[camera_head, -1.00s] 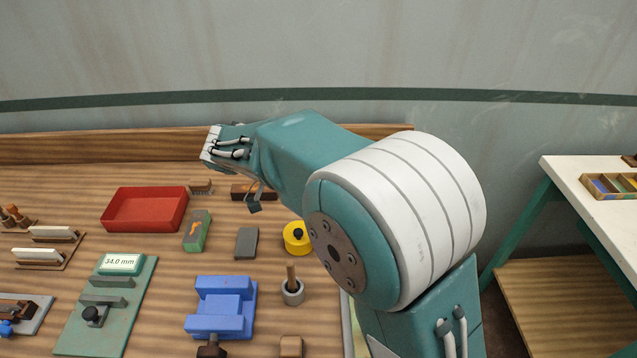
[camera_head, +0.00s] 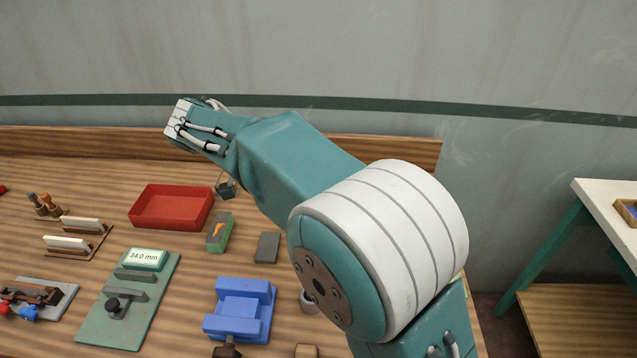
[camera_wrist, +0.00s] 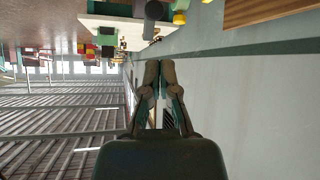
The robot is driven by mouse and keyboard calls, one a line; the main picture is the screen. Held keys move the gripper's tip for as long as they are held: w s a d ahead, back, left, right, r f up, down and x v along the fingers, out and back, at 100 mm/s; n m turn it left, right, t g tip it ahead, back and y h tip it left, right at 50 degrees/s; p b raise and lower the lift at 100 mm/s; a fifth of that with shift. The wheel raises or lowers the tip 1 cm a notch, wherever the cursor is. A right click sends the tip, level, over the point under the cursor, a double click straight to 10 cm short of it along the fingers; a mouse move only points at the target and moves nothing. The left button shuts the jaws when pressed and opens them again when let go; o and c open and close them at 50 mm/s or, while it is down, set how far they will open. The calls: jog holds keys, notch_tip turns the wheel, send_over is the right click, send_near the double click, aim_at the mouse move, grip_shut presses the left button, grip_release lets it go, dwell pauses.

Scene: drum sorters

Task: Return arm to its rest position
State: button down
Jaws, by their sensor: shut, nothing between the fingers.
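My arm (camera_head: 290,160) reaches across the head view from the lower right, its forearm raised above the wooden workbench (camera_head: 60,170). The wrist end is at the upper left, in front of the wall. In the head view the fingers cannot be made out. In the wrist view my gripper (camera_wrist: 159,66) is shut, its two fingertips together and nothing between them. The fingers are in open air, apart from any object.
On the bench stand a red tray (camera_head: 170,208), a blue vise-like block (camera_head: 240,308), a green gauge plate (camera_head: 130,300) reading 34.0 mm and a dark block (camera_head: 267,247). A white-topped table (camera_head: 608,205) stands at the right. The wall (camera_head: 330,50) rises behind.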

jog(key=s+d+r+n+g+y, duration=0.1)
jog(key=s+d+n+y, duration=0.2)
jog(key=d, duration=0.4)
jog(key=s+d+r+n+y, duration=0.15)
jog(key=s+d+n, duration=0.25)
jog(key=d, duration=0.4)
jog(key=s+d+f+n+t+y, duration=0.2)
jog(key=s+d+n, duration=0.1)
jog(key=s, duration=0.3)
jog(key=s+d+f+n+t+y, duration=0.2)
jog(key=s+d+f+n+y, duration=0.1)
jog(key=s, duration=0.4)
jog(key=shift+d+f+n+y, duration=0.2)
jog(key=shift+d+n+y, duration=0.25)
jog(key=shift+d, duration=0.5)
jog(key=shift+s, duration=0.1)
dwell(0.3)
